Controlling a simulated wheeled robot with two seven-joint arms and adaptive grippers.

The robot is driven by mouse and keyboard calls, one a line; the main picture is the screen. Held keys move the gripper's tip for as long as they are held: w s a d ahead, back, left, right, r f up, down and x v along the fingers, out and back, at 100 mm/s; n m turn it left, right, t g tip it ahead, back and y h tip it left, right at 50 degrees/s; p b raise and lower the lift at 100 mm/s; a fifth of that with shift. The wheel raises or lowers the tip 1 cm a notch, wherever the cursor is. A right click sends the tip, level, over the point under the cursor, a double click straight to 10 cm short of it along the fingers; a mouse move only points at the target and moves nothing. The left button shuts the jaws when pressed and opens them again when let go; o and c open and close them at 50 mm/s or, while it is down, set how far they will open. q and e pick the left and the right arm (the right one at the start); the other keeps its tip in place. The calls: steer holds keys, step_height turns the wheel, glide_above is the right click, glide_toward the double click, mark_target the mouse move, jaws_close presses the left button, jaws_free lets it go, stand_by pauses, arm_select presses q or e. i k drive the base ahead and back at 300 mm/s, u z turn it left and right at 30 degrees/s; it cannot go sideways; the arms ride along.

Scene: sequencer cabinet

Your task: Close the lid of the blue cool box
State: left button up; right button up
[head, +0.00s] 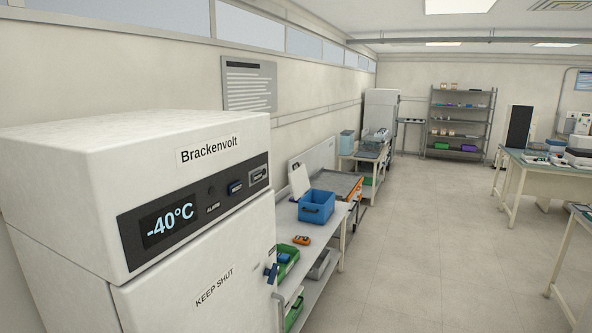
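The blue cool box (315,212) stands on a white bench (292,220) along the left wall, beyond the large white freezer. Its top is open and I see into its dark blue inside. A white upright panel (299,181) stands at the box's back left side; it looks like the raised lid, but I cannot tell whether it is joined to the box. Neither of my grippers is in view.
The white freezer (190,175) fills the left foreground. An orange device (301,240) and a green bin (287,262) are on the near part of the bench. A shelf rack (460,122) stands at the far wall, and tables at right. The floor (430,240) between is clear.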

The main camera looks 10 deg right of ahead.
mark_target(298, 179)
steer(key=z, duration=0.45)
steer(key=k, duration=0.55)
steer(key=z, duration=1.05)
steer(key=i, duration=2.9)
steer(key=u, duration=0.25)
steer(key=i, duration=1.6)
steer(key=u, duration=1.5)
steer(key=i, duration=1)
steer(key=u, duration=1)
